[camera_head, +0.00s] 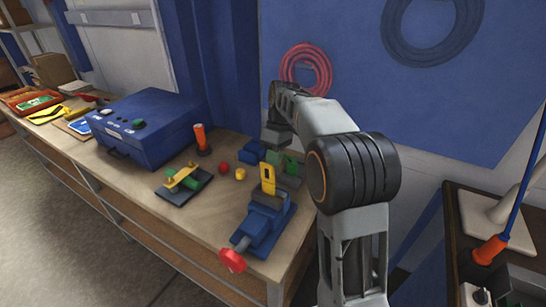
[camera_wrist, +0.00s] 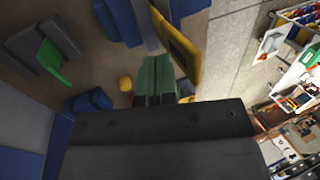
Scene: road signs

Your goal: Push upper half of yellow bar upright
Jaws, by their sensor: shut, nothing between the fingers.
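The yellow bar (camera_head: 268,179) stands at the blue vise (camera_head: 262,222), its lower end at the grey jaws. It looks close to upright in the head view, with a dark mark on its face. In the wrist view the yellow bar (camera_wrist: 178,42) runs slantwise, just right of my fingertips. My gripper (camera_wrist: 154,62) is shut and empty, its two green fingers side by side. In the head view my gripper (camera_head: 274,157) hangs behind the bar's upper half. I cannot tell whether they touch.
A green piece (camera_head: 293,163) on a grey block is close on the right. A yellow knob (camera_head: 240,174), a red knob (camera_head: 224,169) and an orange-handled tool (camera_head: 202,139) stand left. The vise's red handle (camera_head: 232,261) overhangs the front edge.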

